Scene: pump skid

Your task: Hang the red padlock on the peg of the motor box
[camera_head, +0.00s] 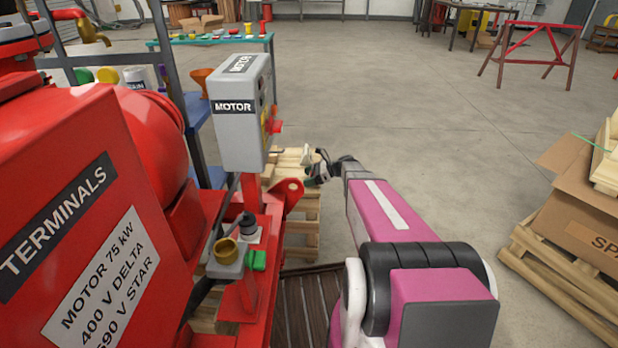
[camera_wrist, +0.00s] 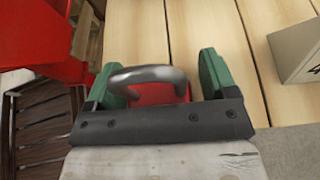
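The red padlock (camera_wrist: 155,94) shows in the wrist view between the two green fingers of my gripper (camera_wrist: 162,84). Its thick grey shackle (camera_wrist: 148,73) arches toward the camera and partly covers the left finger. The dark crossbar of the gripper hides the rest of the padlock. In the head view my gripper (camera_head: 319,168) is to the right of and below the grey motor box (camera_head: 236,135), apart from it. A red and yellow part (camera_head: 272,124) sits on the box's right side. I cannot clearly make out the peg or the padlock in the head view.
The red skid and terminal box (camera_head: 75,200) fill the left. A wooden pallet with planks (camera_head: 303,225) lies behind and below my gripper. A grey box (camera_wrist: 300,45) shows at the right of the wrist view. A carton on a pallet (camera_head: 580,215) stands right; open floor lies between.

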